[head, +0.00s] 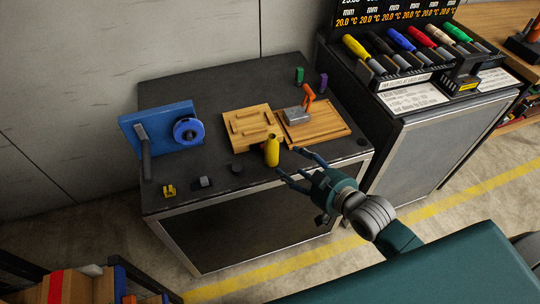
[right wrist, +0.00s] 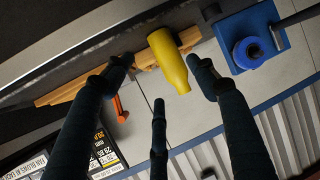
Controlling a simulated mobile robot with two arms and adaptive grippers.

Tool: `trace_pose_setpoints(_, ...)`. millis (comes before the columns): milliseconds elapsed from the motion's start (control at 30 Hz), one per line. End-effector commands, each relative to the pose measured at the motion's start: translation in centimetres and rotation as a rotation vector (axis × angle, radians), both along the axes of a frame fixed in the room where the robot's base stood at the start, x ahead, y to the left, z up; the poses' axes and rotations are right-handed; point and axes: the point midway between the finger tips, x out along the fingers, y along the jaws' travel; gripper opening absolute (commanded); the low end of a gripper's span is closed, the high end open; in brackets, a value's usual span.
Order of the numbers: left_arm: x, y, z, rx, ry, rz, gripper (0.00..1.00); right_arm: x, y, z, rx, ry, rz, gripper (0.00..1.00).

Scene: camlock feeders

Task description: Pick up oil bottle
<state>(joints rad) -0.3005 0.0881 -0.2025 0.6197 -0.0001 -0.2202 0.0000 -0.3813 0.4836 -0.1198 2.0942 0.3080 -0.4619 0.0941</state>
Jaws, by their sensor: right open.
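The oil bottle is most likely the yellow bottle (head: 272,151), which stands upright near the front edge of the dark workbench (head: 215,98). My right gripper (head: 287,162) is open and empty, just to the right of the bottle in the head view, with its fingers pointing at it. In the right wrist view the yellow bottle (right wrist: 169,61) shows between the spread dark fingers and past their tips. Whether any finger touches it I cannot tell. My left gripper is not in view.
Wooden boards (head: 323,128) with an orange-handled clamp (head: 307,97) lie behind the bottle. A blue stand with a spool (head: 187,131) is at the left. A small black round piece (head: 236,168) sits near the bottle.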

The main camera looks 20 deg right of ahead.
Motion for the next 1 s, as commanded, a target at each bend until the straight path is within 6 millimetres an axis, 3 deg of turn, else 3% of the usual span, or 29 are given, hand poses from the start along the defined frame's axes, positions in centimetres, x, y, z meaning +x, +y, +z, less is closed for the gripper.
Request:
trace_pose_setpoints(67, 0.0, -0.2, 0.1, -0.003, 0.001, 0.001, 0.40, 0.9, 0.4, 0.8, 0.007, -0.020, 0.006, 0.58)
trace_pose_setpoints(367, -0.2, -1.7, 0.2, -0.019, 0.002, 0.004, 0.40, 4.7, 1.6, -0.8, 0.007, -0.021, 0.007, 0.58)
trace_pose_setpoints(533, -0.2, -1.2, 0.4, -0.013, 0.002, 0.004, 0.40, 5.8, 2.1, -1.0, 0.008, -0.022, 0.008, 0.58)
trace_pose_setpoints(800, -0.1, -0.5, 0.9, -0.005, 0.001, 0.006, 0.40, 9.2, 3.4, -2.2, 0.007, -0.021, 0.007, 0.58)
trace_pose_setpoints(1000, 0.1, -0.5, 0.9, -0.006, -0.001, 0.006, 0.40, 9.8, 3.6, -2.5, 0.006, -0.020, 0.009, 0.58)
